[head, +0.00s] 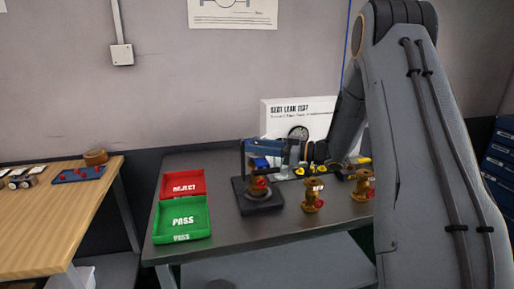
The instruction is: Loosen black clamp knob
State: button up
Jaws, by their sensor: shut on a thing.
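A clamp fixture (259,207) with a dark base and a dark upright post stands on the grey bench, and a brass valve (259,187) sits upright in it. My gripper (277,169) reaches in from the right at the top of the fixture. It is shut on the black clamp knob, which is small and mostly hidden by the jaws. The knob's turn and the clamp's tightness cannot be made out.
Brass valves with red handles stand right of the fixture, one in front (312,197) and one farther right (362,185). A red REJECT tray (168,190) and a green PASS tray (158,222) are at left. A white test panel (275,113) stands behind. The front bench is clear.

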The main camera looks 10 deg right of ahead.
aim_at(257, 144)
jog(key=n+g+y+b, duration=0.1)
jog(key=n+g, duration=0.1)
jog(key=g, duration=0.2)
jog(key=n+g+y+b, duration=0.1)
jog(key=n+g+b, duration=0.1)
jog(key=n+g, duration=0.1)
jog(key=shift+w+f+g+y, duration=0.15)
jog(key=shift+g+y, duration=0.15)
jog(key=shift+g, duration=0.2)
jog(key=shift+n+g+b, duration=1.35)
jog(key=shift+n+g, duration=0.15)
jog(key=shift+g, duration=0.4)
jog(key=shift+r+g, duration=0.25)
jog(key=shift+g, duration=0.15)
jog(key=o, duration=1.1)
jog(key=shift+c, duration=0.2)
jog(key=r+p, duration=0.3)
jog(key=shift+s+r+p, duration=0.2)
jog(key=shift+p, duration=0.15)
notch_tip(257, 144, up, 6)
jog(key=p, duration=0.9)
jog(key=shift+r, duration=0.25)
